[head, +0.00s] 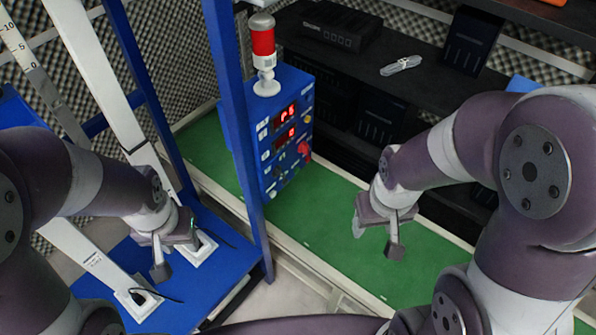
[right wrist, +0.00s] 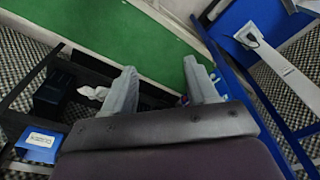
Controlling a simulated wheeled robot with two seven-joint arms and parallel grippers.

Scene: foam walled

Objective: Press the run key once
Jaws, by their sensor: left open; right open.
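The blue control box (head: 290,85) stands on the green surface in the head view, behind a blue upright post. Its front panel has two red lit displays (head: 284,114), a red knob (head: 304,150) and several small keys. The key labels are too small to read, so I cannot tell which is the run key. My right gripper (head: 377,240) is open and empty over the green surface, to the right of the box and apart from it. It also shows in the right wrist view (right wrist: 163,88). My left gripper (head: 176,256) is open over the blue platform, left of the post.
A red and white signal lamp (head: 263,45) stands on the box. The blue post (head: 233,130) partly hides the box's left side. Black shelves (head: 345,85) with dark devices and a pale cable bundle (head: 400,66) stand behind. The green surface (head: 335,215) before the box is clear.

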